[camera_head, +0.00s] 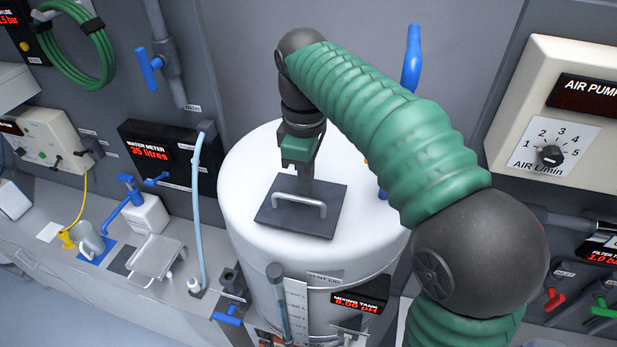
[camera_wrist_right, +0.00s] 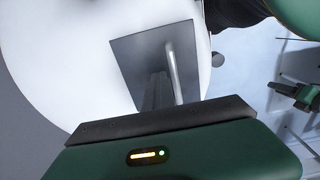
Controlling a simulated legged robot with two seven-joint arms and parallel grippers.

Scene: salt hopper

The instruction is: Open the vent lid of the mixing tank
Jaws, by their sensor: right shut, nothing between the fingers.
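The mixing tank (camera_head: 250,240) is a large white cylinder in the middle of the head view. Its vent lid (camera_head: 318,222) is a dark grey square plate with a pale bar handle (camera_head: 297,199), lying flat on the tank top. My right gripper (camera_head: 305,186) is shut and empty, pointing down just behind the handle. In the right wrist view the shut fingers (camera_wrist_right: 156,92) lie beside the handle (camera_wrist_right: 174,72), over the lid plate (camera_wrist_right: 130,55). I cannot tell whether they touch the handle or the plate.
A blue lever (camera_head: 411,60) stands behind the tank. The air pump panel (camera_head: 580,130) is at the right. A water meter (camera_head: 160,155) with a pale hose (camera_head: 196,220) is at the left. A mixing tank display (camera_head: 360,294) is on the tank's front.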

